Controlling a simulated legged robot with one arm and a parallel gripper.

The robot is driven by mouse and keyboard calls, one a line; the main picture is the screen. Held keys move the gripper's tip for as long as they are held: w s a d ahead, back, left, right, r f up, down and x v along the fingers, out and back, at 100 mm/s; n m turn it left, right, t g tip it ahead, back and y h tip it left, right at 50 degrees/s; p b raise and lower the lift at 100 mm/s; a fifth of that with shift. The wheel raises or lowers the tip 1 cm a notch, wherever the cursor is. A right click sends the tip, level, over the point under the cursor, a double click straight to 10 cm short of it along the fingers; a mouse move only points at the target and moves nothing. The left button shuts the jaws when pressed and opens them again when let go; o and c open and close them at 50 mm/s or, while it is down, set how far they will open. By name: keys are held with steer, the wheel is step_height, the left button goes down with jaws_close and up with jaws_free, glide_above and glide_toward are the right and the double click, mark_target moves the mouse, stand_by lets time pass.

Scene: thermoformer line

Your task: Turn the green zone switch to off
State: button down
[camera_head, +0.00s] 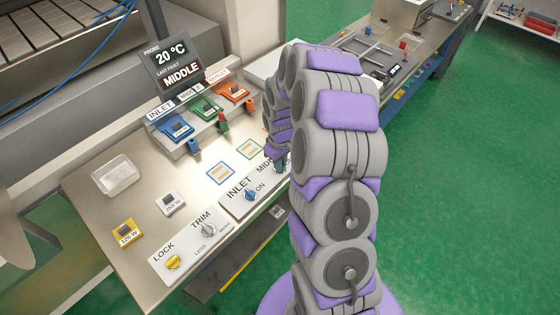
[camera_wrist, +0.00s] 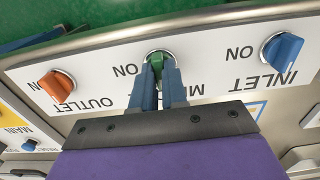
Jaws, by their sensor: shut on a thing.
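The green zone switch (camera_wrist: 156,60) is a knob on a white panel in the wrist view, with ON printed to its left and the word MIDDLE partly covered below it. My gripper (camera_wrist: 158,72) has its two blue fingers shut on this knob, one on each side. The fingers hide part of the knob, so its exact pointing is hard to tell. In the head view my arm hides most of this spot.
An orange OUTLET knob (camera_wrist: 57,86) and a blue INLET knob (camera_wrist: 282,50) flank the green one. In the head view, yellow LOCK (camera_head: 173,262) and grey TRIM (camera_head: 208,230) knobs sit nearer. A display (camera_head: 172,62) reads 20 °C, last fault MIDDLE.

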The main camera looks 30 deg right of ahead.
steer(key=shift+w+r, duration=0.1)
steer(key=shift+w, duration=0.05)
steer(key=c, duration=1.2)
jaws_free()
steer(key=shift+o, duration=0.2)
step_height(320, 180, up, 17)
steer(key=p, duration=0.1)
steer(key=shift+r, duration=0.1)
steer(key=s+a+r+m+b, duration=0.1)
steer(key=s+a+r, duration=0.1)
steer(key=s+a, duration=0.45)
steer(key=s+a+r+b, duration=0.2)
steer(key=s+a, duration=0.2)
steer(key=s, duration=0.5)
steer(key=s+a+f+m+g+b, duration=0.1)
steer(key=s, duration=0.7)
steer(key=s+a+f+m+b, duration=0.1)
steer(key=s+a+f+m, duration=0.1)
steer(key=s, duration=0.7)
steer(key=shift+s+a+f+g, duration=0.15)
steer(key=shift+a+g, duration=0.05)
steer(key=shift+g, duration=0.2)
